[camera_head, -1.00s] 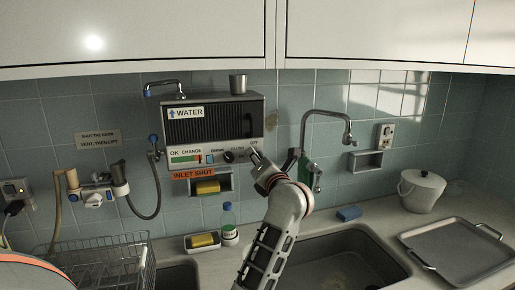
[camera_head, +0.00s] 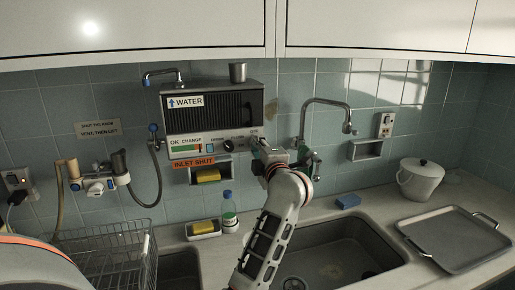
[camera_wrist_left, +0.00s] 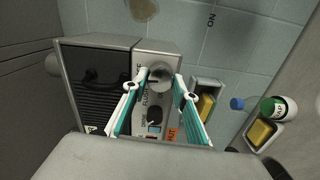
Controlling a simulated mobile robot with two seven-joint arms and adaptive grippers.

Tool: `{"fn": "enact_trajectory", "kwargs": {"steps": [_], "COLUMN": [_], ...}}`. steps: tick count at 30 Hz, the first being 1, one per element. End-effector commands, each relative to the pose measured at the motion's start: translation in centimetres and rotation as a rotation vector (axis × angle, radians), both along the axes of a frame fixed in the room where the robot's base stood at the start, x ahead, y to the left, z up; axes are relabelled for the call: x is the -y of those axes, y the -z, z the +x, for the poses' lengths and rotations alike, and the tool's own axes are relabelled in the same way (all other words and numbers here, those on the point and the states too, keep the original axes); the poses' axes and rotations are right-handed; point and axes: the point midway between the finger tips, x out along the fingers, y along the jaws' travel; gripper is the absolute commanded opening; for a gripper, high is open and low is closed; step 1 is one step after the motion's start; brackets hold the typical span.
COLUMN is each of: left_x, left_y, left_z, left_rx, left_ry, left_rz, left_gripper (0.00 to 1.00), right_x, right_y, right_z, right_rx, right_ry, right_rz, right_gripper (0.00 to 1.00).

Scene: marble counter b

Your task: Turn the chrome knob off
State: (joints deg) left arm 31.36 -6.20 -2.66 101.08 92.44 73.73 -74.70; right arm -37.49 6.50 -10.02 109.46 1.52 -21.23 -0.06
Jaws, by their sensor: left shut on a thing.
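The chrome knob (camera_wrist_left: 160,74) sits at the end of the control panel on the water unit (camera_head: 212,118). In the left wrist view it is round and shiny, between the two teal-and-white fingers of my left gripper (camera_wrist_left: 162,84). The fingers are shut on it, one on each side. In the head view my left gripper (camera_head: 257,146) is at the panel's right end and hides most of the knob. A smaller black knob (camera_wrist_left: 155,115) sits beside it on the panel and also shows in the head view (camera_head: 229,145). My right gripper is out of view.
A soap tray with a yellow sponge (camera_head: 208,175) is below the unit. Sinks (camera_head: 335,262), a wire rack (camera_head: 110,255) and a bottle (camera_head: 229,212) are below.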

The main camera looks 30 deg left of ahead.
Motion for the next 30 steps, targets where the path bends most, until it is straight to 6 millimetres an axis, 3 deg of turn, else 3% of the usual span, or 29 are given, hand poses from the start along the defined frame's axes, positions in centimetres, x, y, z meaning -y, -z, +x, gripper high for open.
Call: {"fn": "enact_trajectory", "kwargs": {"steps": [23, 24, 26, 30], "left_x": [-0.01, -0.01, -0.01, 0.00], "left_y": [0.13, 0.12, 0.11, 0.06], "left_z": [0.01, 0.01, 0.00, 0.00], "left_rx": [-0.086, -0.086, -0.086, -0.085], "left_ry": [0.000, 0.000, 0.000, 0.000], "left_rz": [0.070, 0.070, 0.070, 0.070], "left_gripper": [0.06, 0.30, 0.45, 0.45], "right_x": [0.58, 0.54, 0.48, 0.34], "right_y": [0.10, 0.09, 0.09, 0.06], "right_z": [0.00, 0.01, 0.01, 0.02], "right_rx": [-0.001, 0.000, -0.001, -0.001], "right_ry": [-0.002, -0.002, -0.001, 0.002], "right_rz": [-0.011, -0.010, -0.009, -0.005], "right_gripper": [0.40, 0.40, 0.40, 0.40]}}
